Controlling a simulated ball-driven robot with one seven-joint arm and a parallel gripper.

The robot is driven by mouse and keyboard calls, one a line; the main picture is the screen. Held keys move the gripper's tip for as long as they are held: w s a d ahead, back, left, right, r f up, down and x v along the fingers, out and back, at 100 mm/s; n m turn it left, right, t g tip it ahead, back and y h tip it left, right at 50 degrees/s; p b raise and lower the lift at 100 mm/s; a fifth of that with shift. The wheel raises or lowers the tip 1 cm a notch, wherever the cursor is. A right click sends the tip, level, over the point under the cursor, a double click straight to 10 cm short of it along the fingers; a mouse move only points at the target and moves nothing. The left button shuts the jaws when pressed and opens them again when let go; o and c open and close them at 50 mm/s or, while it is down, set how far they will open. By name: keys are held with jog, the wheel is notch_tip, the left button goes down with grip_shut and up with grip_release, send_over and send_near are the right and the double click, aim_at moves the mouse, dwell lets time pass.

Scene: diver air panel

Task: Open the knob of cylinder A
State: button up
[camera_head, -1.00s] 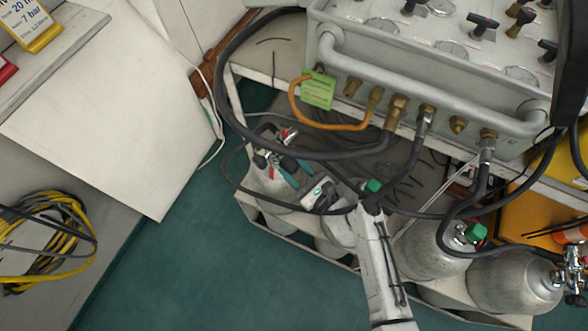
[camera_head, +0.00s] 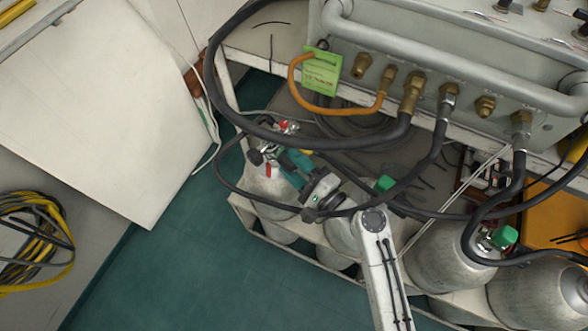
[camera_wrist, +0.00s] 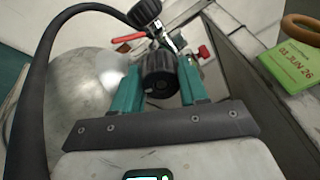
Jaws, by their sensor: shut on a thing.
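A grey gas cylinder (camera_head: 262,187) stands at the left end of the rack, with a valve and black knobs on top. In the wrist view, its rounded silver shoulder (camera_wrist: 75,80) is on the left. My gripper (camera_head: 287,161) is at this valve. Its two teal fingers (camera_wrist: 158,88) are on either side of a black knob (camera_wrist: 158,72) and shut on it. A second black knob (camera_wrist: 144,12) and a red lever (camera_wrist: 127,38) lie beyond. I cannot read a letter on the cylinder. My fingers hide part of the valve in the head view.
Several more cylinders (camera_head: 440,255) with green knobs (camera_head: 504,236) stand to the right. A thick black hose (camera_head: 250,122) loops close around the valve. The panel (camera_head: 440,50) with its brass fittings is above, with a green tag (camera_head: 321,74). Open green floor (camera_head: 190,265) is at lower left.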

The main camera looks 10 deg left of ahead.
jog(key=shift+f+n+b, duration=0.15)
jog(key=shift+n+b, duration=1.15)
jog(key=shift+n, duration=0.3)
jog(key=o, duration=1.1)
jog(key=shift+c, duration=0.2)
jog(key=v, duration=1.1)
jog(key=shift+b, duration=0.4)
jog(key=shift+w, duration=0.1)
